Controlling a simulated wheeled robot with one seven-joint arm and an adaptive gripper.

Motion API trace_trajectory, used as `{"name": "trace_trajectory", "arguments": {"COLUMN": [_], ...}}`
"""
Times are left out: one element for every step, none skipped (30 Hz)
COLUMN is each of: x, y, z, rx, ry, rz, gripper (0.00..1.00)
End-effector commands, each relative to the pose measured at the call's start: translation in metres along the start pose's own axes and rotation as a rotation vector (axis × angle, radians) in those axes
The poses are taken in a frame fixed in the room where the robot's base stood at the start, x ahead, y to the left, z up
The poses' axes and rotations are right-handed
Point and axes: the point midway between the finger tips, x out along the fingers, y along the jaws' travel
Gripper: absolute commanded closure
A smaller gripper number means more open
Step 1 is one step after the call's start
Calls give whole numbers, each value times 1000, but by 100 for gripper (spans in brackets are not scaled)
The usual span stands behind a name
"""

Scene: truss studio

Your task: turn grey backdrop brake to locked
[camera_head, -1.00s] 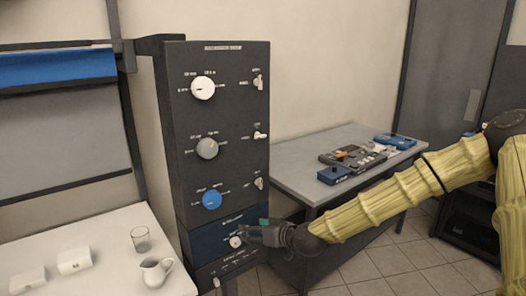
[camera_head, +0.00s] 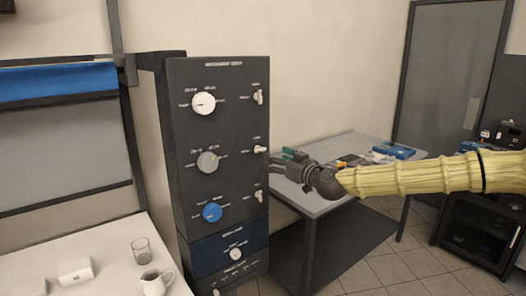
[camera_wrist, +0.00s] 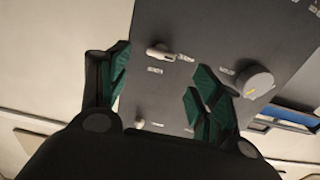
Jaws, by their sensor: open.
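The tall dark panel (camera_head: 232,110) carries a grey knob (camera_head: 208,162) in its middle row, which also shows with a yellow mark in the wrist view (camera_wrist: 256,82). To the knob's right, a small pale switch (camera_head: 260,150), apparently the grey backdrop's brake, points sideways. A switch in the wrist view (camera_wrist: 160,52), seemingly the same one, lies between the fingertips in the picture. My gripper (camera_head: 276,163) is open and empty, just right of the panel at about this switch's height. Its green-padded fingers (camera_wrist: 160,78) appear apart from the switch. The switch's labels are too small to read.
A white knob (camera_head: 203,104) and a blue knob (camera_head: 212,212) sit above and below the grey one, each with a switch to its right. A grey table (camera_head: 315,205) with devices stands behind my gripper. A white table with a glass (camera_head: 141,250) is at left.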

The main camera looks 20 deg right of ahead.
Motion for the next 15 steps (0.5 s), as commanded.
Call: {"name": "trace_trajectory", "arguments": {"x": [6, 9, 13, 16, 20, 24, 27, 30, 34, 38, 41, 45, 48, 51, 56], "y": [0, -1, -1, 0, 0, -1, -1, -1, -1, -1, -1, 0, 0, -1, -1], "z": [-1, 0, 0, -1, -1, 0, 0, 0, -1, 0, 0, 0, 0, 0, 0], "rx": [-1, -1, -1, -2, -1, -1, -1, -1, -1, -1, -1, -1, -1, 0, -1], "ry": [-1, -2, -2, -2, -1, -2, -2, -2, -1, -2, -2, -2, -2, -2, -2], "rz": [-1, -1, -1, -1, -1, -1, -1, -1, -1, -2, -1, -1, -1, -2, -2], "gripper": [36, 36, 36, 36, 36, 36, 36, 36, 36, 36, 36, 36, 36, 36, 36]}}
